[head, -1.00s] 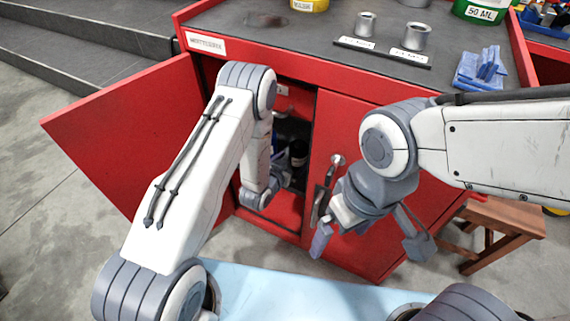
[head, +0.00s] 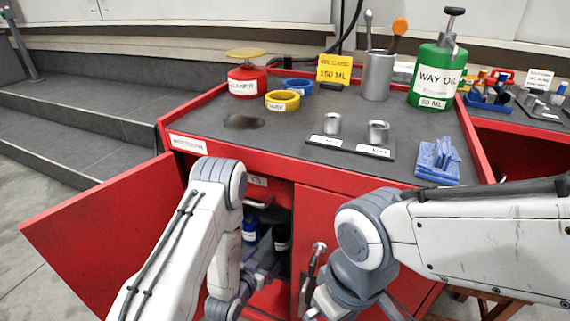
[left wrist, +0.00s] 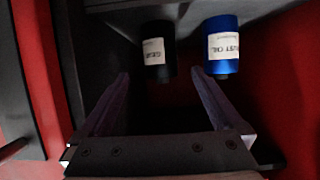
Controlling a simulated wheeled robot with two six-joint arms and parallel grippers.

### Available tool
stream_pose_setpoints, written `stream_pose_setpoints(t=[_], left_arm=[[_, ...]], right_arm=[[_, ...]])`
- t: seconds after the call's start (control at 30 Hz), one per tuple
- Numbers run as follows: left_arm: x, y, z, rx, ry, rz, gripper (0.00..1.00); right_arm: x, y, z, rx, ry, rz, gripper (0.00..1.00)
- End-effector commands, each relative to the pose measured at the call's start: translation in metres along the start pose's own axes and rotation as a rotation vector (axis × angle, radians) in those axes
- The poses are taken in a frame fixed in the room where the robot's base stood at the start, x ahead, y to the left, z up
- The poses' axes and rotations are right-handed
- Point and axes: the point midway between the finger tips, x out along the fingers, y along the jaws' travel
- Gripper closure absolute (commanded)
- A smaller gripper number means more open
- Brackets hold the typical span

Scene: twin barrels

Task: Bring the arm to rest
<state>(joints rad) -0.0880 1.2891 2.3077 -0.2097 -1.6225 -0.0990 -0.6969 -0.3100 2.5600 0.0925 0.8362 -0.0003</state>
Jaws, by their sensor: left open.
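My left arm (head: 185,255) reaches down into the open red cabinet. My left gripper (left wrist: 162,85) is open and empty, its two fingers spread inside the cabinet. Beyond the fingertips are a black bottle (left wrist: 158,50) with a label starting "GEAR" and a blue bottle (left wrist: 221,46) labelled "...UST OIL". Both also show behind the arm in the head view, the blue bottle (head: 251,232) left of the black one (head: 282,238). My right gripper (head: 350,295) is in front of the closed right door, its fingers spread and their tips cut off by the lower edge.
The left door (head: 100,235) stands wide open; the right door (head: 335,225) has a handle (head: 319,248) close to my right gripper. On the bench top (head: 225,105) are a green way oil can (head: 437,75), two small metal cups, a blue cloth (head: 438,160) and tape rolls.

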Motion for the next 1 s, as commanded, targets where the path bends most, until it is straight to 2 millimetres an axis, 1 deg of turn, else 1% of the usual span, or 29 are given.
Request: stream_pose_setpoints(t=[0.17, 0.27, 0.7, 0.8, 0.83, 0.87, 1.0], left_arm=[[0.008, 0.0, 0.001, 0.001, 0.003, 0.0, 0.0], [0.022, 0.0, 0.001, 0.002, 0.005, 0.001, 0.0], [0.109, 0.0, 0.003, 0.001, 0.005, 0.001, 0.0], [0.126, 0.001, 0.005, 0.001, 0.003, 0.001, 0.0], [0.12, 0.0, -0.006, 0.001, 0.003, 0.0, 0.0], [0.117, 0.0, -0.013, 0.0, 0.002, 0.0, 0.0], [0.11, 0.0, -0.026, 0.0, 0.001, 0.0, 0.0]], right_arm=[[0.004, 0.0, 0.0, 0.0, 0.0, 0.0, 0.0], [0.009, 0.001, 0.001, 0.0, 0.0, 0.0, 0.0], [0.044, 0.003, 0.002, 0.0, 0.0, 0.0, 0.0], [0.052, 0.004, 0.003, 0.0, 0.0, 0.0, 0.0], [0.043, 0.003, 0.003, 0.0, -0.001, 0.0, 0.0], [0.038, 0.003, 0.002, 0.0, -0.001, 0.0, 0.0], [0.031, 0.002, 0.001, 0.0, 0.001, 0.0, 0.0]])
